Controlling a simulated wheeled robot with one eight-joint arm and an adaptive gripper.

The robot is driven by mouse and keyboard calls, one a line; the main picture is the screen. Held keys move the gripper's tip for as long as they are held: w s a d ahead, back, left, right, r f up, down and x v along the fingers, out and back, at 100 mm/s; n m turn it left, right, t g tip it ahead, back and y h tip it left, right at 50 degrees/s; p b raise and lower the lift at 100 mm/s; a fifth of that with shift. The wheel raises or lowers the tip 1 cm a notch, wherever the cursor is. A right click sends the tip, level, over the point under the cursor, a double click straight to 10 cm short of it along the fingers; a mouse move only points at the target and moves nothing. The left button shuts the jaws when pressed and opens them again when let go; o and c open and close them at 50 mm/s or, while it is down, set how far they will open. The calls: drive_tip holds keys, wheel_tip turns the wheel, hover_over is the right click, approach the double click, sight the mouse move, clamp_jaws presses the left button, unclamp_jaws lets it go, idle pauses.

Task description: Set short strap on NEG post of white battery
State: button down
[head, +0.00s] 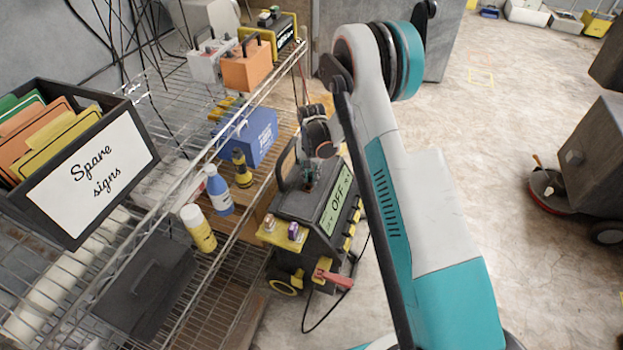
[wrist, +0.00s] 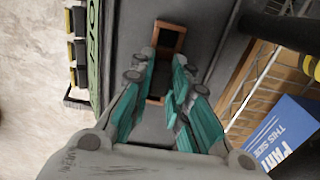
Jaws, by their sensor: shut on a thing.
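A white battery (head: 208,62) with a dark handle stands on the upper wire shelf, beside an orange battery (head: 247,66); I cannot make out its NEG post. My gripper (head: 307,180) points down over the top of a dark wheeled unit, well apart from the white battery. The white battery is not in the wrist view.
The dark unit (head: 312,222) shows "OFF" and has a yellow ledge (head: 281,240) with small posts. The wire rack holds a "Spare signs" bin (head: 92,180), bottles (head: 218,190) and a blue box (head: 253,135). A floor machine (head: 550,190) stands right; floor between is clear.

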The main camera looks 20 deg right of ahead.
drive_tip(key=shift+r, duration=0.1)
wheel_tip(320, 180, up, 24)
drive_tip(key=p, duration=0.9)
idle(0.5)
